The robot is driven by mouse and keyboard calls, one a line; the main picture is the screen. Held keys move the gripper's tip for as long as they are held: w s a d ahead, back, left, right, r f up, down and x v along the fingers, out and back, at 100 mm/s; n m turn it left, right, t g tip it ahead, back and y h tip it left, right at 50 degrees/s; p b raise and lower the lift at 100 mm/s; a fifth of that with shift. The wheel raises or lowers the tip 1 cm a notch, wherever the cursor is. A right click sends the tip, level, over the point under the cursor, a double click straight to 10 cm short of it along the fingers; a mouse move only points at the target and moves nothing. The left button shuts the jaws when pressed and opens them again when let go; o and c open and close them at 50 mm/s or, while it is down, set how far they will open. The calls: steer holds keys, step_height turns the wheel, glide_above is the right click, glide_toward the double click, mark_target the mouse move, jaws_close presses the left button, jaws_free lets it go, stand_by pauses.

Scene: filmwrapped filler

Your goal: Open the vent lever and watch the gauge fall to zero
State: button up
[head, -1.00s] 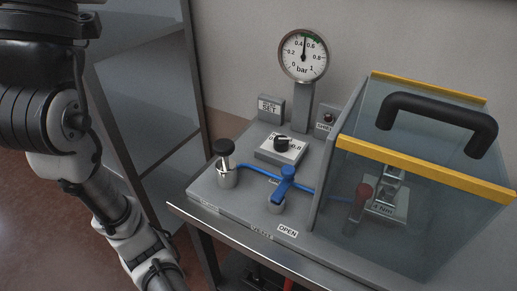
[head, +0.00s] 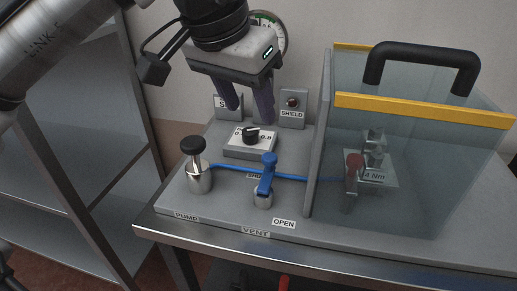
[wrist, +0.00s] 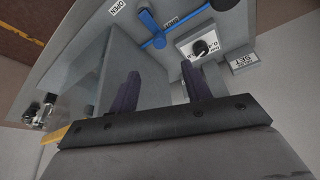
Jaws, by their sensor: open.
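The blue vent lever (head: 267,175) stands on a metal valve at the front of the grey panel, between the VENT and OPEN labels. It also shows at the top of the wrist view (wrist: 149,21). The gauge (head: 281,36) is at the back, mostly hidden behind my gripper; its needle cannot be read. My gripper (head: 249,108) is open and empty, above and behind the lever, over the regulator knob area. In the wrist view my gripper's two fingers (wrist: 160,76) are apart with nothing between them, and the lever is beyond them.
A black-topped pump (head: 197,172) stands at left. The black dial knob (head: 251,135) is behind the lever. A shelf stands far left.

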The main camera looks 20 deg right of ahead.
mark_target(269, 157)
steer(key=b+x, duration=0.1)
steer(key=x, duration=1.2)
steer(key=shift+d+f, duration=0.1)
steer(key=shift+d, duration=0.1)
steer(key=shift+c, duration=0.5)
steer(key=c, duration=0.9)
